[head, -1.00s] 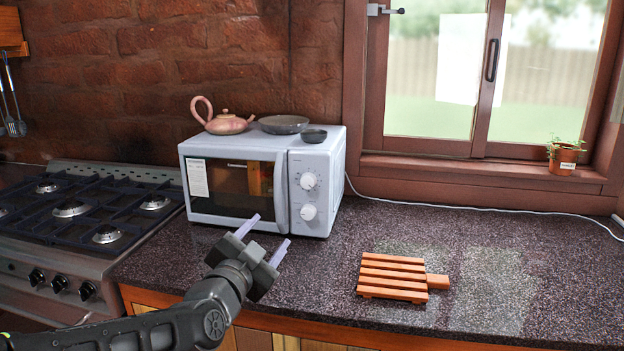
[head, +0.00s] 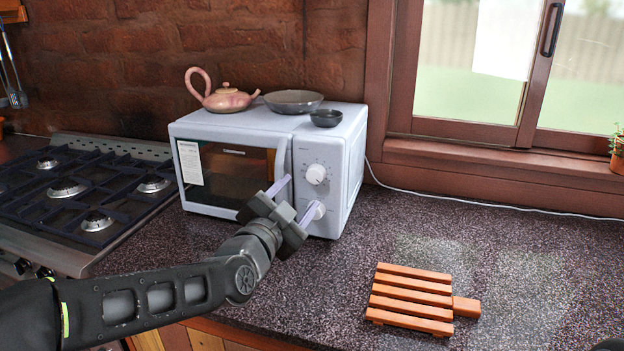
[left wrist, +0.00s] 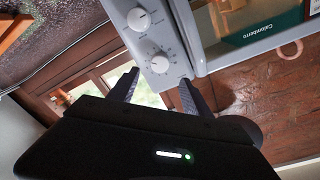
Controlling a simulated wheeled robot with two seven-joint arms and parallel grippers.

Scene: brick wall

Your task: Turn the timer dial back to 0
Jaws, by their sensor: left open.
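The white microwave (head: 345,165) stands on the counter. Its right-hand panel has an upper dial (head: 316,174) and a lower dial (head: 317,211), both white. Their markings are too small to read, so I cannot tell which is the timer. My left gripper (head: 301,195) is open in front of the panel, its far fingertip overlapping the lower dial in the head view. In the left wrist view, which is upside down, one dial (left wrist: 159,64) appears between the open fingertips (left wrist: 159,78); the other dial (left wrist: 138,20) is farther up. I see no contact.
A pink teapot (head: 227,98), a grey dish (head: 293,101) and a small dark bowl (head: 326,118) sit on the microwave. A gas stove (head: 70,200) is at left. A slatted wooden trivet (head: 412,300) lies at right, with clear counter around it.

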